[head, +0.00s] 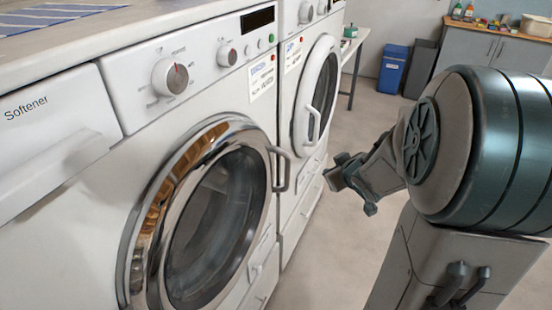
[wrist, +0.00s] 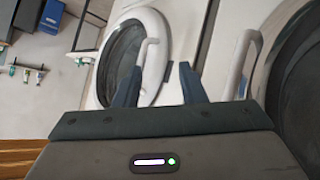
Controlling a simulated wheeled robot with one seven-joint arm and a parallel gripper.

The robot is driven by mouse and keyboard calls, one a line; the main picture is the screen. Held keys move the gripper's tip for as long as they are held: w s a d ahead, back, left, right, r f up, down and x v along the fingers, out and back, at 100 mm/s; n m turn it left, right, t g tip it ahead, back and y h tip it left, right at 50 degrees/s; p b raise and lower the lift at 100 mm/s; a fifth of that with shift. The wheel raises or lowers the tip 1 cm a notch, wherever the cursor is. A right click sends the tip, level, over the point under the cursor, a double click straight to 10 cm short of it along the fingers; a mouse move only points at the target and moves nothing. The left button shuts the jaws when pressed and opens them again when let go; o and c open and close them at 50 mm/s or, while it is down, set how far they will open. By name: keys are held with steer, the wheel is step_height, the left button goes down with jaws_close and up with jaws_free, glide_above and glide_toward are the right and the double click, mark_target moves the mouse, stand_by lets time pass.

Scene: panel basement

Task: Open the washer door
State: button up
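The nearer front-loading machine has a shut round door with a chrome ring (head: 140,215) and dark glass, and a grey handle (head: 282,168) on its right side. Its door edge (wrist: 262,75) and handle (wrist: 243,62) are at the right of the wrist view. A second machine beside it has a shut white-ringed door (head: 299,110) with a white handle (head: 313,122); this door (wrist: 103,75) and handle (wrist: 150,65) also show in the wrist view. I cannot read which label says washer. My gripper (head: 340,172) is open and empty, to the right of both handles, touching neither; its parted fingers show in the wrist view (wrist: 158,80).
A softener drawer (head: 55,130) is at the left under a countertop (head: 90,30). A blue bin (head: 393,69), a dark bin (head: 419,69) and a grey cabinet (head: 490,55) stand at the back. The floor (head: 325,245) between my arm and the machines is clear.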

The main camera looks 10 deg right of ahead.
mark_target(287, 175)
steer(key=s+a+f+n+t+y+b, duration=0.1)
steer(key=s+a+f+n+y+b, duration=0.15)
steer(key=y, duration=0.35)
steer(key=s+a+f+n+t+y+b, duration=0.1)
steer(key=f+n+y+b, duration=0.15)
steer(key=y, duration=0.45)
steer(key=shift+m, duration=0.6)
steer(key=x, duration=1.3)
steer(key=shift+w+d+f, duration=0.2)
steer(key=shift+d+f, duration=0.05)
steer(key=shift+f, duration=0.15)
jaws_close()
